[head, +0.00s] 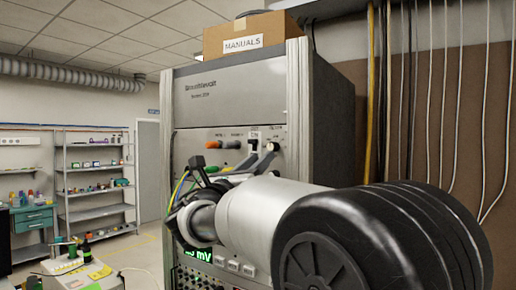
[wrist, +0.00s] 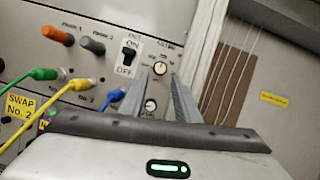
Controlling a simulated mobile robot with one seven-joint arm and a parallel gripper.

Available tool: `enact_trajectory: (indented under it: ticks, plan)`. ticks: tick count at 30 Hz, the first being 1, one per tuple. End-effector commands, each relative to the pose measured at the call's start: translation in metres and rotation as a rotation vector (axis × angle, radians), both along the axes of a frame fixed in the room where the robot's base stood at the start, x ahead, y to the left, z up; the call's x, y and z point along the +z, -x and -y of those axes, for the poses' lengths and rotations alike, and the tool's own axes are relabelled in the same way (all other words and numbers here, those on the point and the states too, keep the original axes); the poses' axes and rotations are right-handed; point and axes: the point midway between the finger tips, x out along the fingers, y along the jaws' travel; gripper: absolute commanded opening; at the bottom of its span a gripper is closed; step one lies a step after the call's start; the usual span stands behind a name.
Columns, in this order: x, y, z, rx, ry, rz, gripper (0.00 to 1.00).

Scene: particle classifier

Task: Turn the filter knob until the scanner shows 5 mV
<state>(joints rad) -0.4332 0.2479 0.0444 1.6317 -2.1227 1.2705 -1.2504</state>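The small pale knob (wrist: 160,68) at the panel's upper right shows between my fingertips in the wrist view, with a dark pointer mark. Its label is too blurred to read. The knob (head: 273,147) also shows in the head view, just above my finger. My gripper (wrist: 161,77) is open, one finger on each side of the knob; I cannot tell whether either finger touches it. The scanner (head: 210,95) is a tall grey cabinet. Its green display (head: 197,253) ends in "5 mV"; my arm hides part of the reading.
Left of the knob are an ON/OFF switch (wrist: 129,55) and orange (wrist: 52,34) and grey (wrist: 92,45) probes. Green, yellow and blue (wrist: 116,95) cables plug in below. A small dial (wrist: 150,105) sits under the knob. A MANUALS box (head: 250,36) rests on top.

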Motion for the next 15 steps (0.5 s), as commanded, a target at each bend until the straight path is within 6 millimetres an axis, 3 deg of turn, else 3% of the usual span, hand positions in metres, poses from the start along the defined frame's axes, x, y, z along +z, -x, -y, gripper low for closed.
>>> enact_trajectory:
  ticks: [6,15]
  plan:
    - [0.016,-0.029,0.020,-0.002,0.000,0.000,0.29]
    - [0.021,-0.042,0.029,0.000,0.000,0.000,0.29]
